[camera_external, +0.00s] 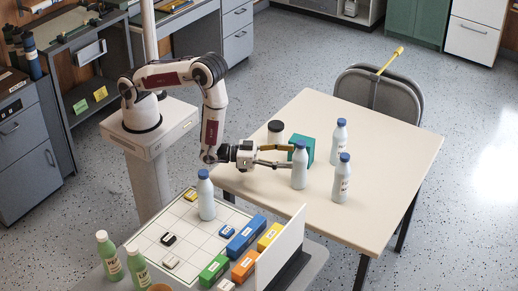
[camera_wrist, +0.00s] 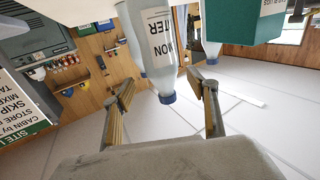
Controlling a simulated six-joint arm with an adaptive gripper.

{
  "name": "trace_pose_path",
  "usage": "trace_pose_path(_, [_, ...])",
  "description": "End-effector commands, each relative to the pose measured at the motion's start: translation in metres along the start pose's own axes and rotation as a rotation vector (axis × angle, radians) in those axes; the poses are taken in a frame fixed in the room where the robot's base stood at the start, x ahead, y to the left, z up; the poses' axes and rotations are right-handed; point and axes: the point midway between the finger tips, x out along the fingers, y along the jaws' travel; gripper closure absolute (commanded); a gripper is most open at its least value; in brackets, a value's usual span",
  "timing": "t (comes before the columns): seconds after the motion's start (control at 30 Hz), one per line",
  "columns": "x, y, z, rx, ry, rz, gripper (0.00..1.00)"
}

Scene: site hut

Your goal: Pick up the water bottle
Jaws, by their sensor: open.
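Several white bottles with blue caps are in view. One bottle (camera_external: 299,169) stands upright on the table, right at the ends of my gripper's fingers. My gripper (camera_external: 290,155) is open, level with the bottle's upper part, and reaches in from the left. In the wrist view, which is upside down, this bottle (camera_wrist: 152,40) appears between the spread fingertips of my gripper (camera_wrist: 160,88). Its label is partly visible, with "MON" and "TER" readable. Two more such bottles, one behind (camera_external: 340,143) and one to the right (camera_external: 341,180), stand on the table.
A teal box (camera_external: 308,147) and a dark-lidded jar (camera_external: 275,133) stand close behind my gripper. Another blue-capped bottle (camera_external: 206,200) stands on the white grid board (camera_external: 150,240), near small coloured boxes and green bottles. The table's (camera_external: 400,160) right side is clear.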

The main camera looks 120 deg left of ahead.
Motion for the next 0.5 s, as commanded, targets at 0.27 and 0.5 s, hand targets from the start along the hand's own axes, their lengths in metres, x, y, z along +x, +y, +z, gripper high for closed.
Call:
trace_pose_path(0.27, [0.0033, 0.0002, -0.0002, 0.0, 0.001, 0.001, 0.42])
trace_pose_path(0.5, [0.0072, -0.0005, 0.0006, 0.0, 0.001, 0.001, 0.42])
